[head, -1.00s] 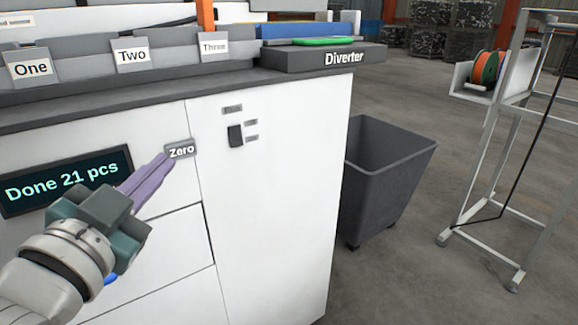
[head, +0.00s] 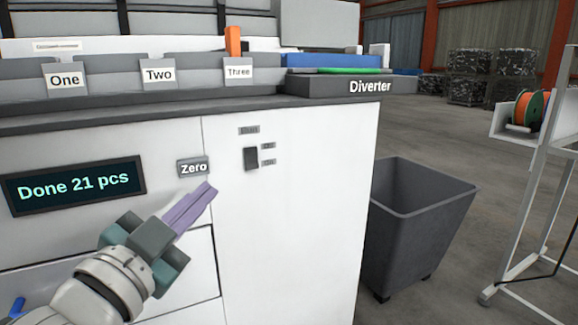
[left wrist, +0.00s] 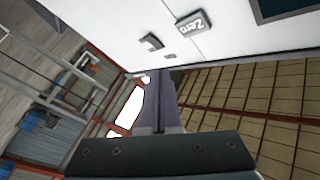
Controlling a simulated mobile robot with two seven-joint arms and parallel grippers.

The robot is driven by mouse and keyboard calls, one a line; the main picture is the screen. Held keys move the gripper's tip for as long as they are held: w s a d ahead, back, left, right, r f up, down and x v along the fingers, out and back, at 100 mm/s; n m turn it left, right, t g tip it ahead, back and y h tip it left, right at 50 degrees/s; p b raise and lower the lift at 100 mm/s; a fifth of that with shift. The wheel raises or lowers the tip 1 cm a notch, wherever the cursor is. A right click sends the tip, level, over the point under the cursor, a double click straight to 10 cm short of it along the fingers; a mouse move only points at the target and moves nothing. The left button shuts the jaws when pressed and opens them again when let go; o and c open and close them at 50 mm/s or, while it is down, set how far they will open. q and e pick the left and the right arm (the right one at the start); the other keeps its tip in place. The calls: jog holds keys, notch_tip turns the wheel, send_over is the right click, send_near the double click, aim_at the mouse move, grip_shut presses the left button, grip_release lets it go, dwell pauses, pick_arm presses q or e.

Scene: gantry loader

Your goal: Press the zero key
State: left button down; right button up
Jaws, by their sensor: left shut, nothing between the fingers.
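The zero key (head: 193,168) is a small grey key lettered "Zero" on the white cabinet front, right of the display (head: 75,186), which reads "Done 21 pcs". My left gripper (head: 211,188) is shut and empty, its purple fingers pointing up and right. Its tips show just below and right of the key in the head view. In the left wrist view the zero key (left wrist: 194,23) shows up and to the right of the finger tips, with a visible gap between them. My right gripper is out of view.
A dark rocker switch (head: 250,158) sits on the panel right of the key. Bins labelled One, Two and Three and the Diverter ledge (head: 345,87) are above. A grey waste bin (head: 418,220) and a wheeled white rack (head: 535,200) stand to the right.

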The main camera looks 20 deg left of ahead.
aim_at(206, 165)
pick_arm(q)
jog(key=shift+w+a+b, duration=0.45)
jog(key=shift+w+a, duration=0.65)
jog(key=shift+a, duration=0.15)
jog(key=shift+w+a+b, duration=0.4)
jog(key=shift+w+a, duration=0.65)
jog(key=shift+a, duration=0.2)
jog(key=shift+w+a, duration=0.3)
jog(key=shift+w+a, duration=0.25)
jog(key=shift+a, duration=0.05)
dwell(0.8)
jog(key=shift+s+d, duration=0.55)
jog(key=shift+d, duration=0.05)
dwell(0.4)
